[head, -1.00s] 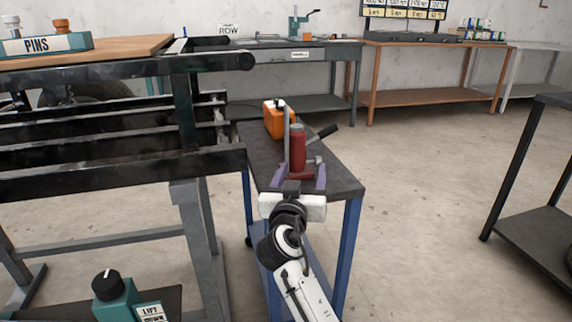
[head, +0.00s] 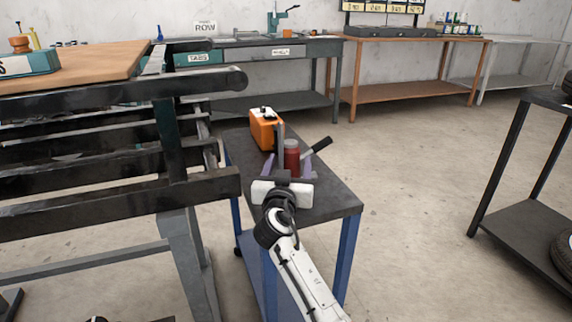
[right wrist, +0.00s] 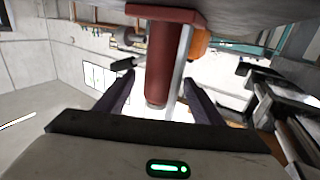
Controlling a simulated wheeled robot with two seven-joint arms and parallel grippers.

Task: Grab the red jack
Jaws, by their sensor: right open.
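The red jack (head: 291,158) stands upright on the dark top of a small blue-legged cart (head: 338,196). Its dark handle sticks out to the right, and its lower part is hidden behind my right gripper in the head view. My right gripper (head: 287,166) is open, its two purple fingers pointing at the jack from the near side. In the right wrist view, which is upside down, the jack (right wrist: 165,62) shows between the open fingers (right wrist: 158,92). I cannot tell whether they touch it. My left gripper is not in view.
An orange case (head: 264,128) stands on the cart just behind the jack. A dark metal frame (head: 120,200) with a wooden top is close on the left. A dark shelf (head: 525,235) stands at the right. Floor between cart and shelf is clear.

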